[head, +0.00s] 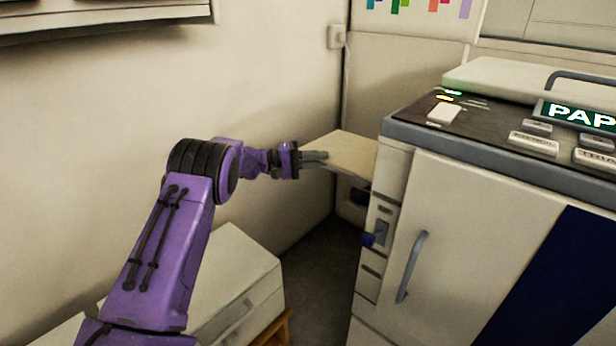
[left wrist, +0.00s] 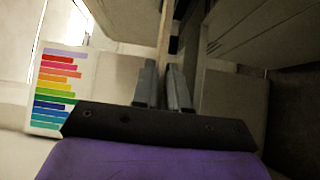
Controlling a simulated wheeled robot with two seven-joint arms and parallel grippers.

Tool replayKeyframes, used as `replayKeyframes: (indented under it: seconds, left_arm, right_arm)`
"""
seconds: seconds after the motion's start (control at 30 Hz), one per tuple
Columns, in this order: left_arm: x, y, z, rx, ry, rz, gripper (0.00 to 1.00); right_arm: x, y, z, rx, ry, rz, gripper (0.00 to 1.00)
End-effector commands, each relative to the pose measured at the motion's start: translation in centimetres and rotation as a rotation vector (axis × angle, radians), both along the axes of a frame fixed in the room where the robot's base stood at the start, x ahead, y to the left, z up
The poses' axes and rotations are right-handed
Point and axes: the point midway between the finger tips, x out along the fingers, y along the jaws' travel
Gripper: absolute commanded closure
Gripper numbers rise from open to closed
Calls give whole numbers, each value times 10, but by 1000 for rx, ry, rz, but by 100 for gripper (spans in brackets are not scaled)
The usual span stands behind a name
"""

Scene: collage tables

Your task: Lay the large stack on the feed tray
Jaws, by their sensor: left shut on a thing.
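A flat beige stack (head: 348,152) sticks out at the left side of the copier-like machine. My left gripper (head: 318,157) is shut on its near left edge. In the left wrist view the two grey fingers (left wrist: 164,82) close on a thin pale edge of the stack (left wrist: 164,35). The stack looks roughly level in the head view. The feed tray cannot be told apart clearly; the stack hides what lies under it, and I cannot tell whether the stack touches anything below. My right gripper is not in view.
The machine (head: 480,230), with a door handle and a control panel on top, fills the right side. A wall is close on the left. A white drawer box (head: 240,290) stands below my left arm. Dark floor shows between the box and the machine.

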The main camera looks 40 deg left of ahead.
Motion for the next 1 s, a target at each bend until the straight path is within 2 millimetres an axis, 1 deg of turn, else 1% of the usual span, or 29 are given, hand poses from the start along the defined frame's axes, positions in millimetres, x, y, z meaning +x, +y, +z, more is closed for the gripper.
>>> replayKeyframes:
  seconds: [0.03, 0.13, 0.17, 0.23, 0.4, 0.5, 0.7, 0.93, 0.97, 1.0]
  left_arm:
    - [8, -1, -6, 0, -6, -1, 100]
    - [21, -2, -6, 0, -6, -1, 100]
    - [24, -2, -6, -2, -4, 0, 100]
    - [22, -2, -15, -3, 0, 1, 100]
    - [22, -2, -38, -1, -1, 1, 100]
    - [22, -2, -47, -3, -1, 0, 100]
    - [22, -2, -55, -4, -3, 0, 100]
    - [22, -2, -56, -3, -3, 0, 100]
    - [22, -2, -56, -3, -3, 0, 84]
    - [22, -2, -56, -3, -3, 0, 71]
  right_arm:
    - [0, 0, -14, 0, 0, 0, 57]
    - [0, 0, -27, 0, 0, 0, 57]
    - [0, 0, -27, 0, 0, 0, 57]
    - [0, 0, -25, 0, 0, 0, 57]
    - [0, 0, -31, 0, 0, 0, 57]
    - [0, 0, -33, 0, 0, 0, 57]
    - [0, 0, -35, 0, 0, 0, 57]
    - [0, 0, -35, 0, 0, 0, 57]
    - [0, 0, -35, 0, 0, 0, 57]
    - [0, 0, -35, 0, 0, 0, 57]
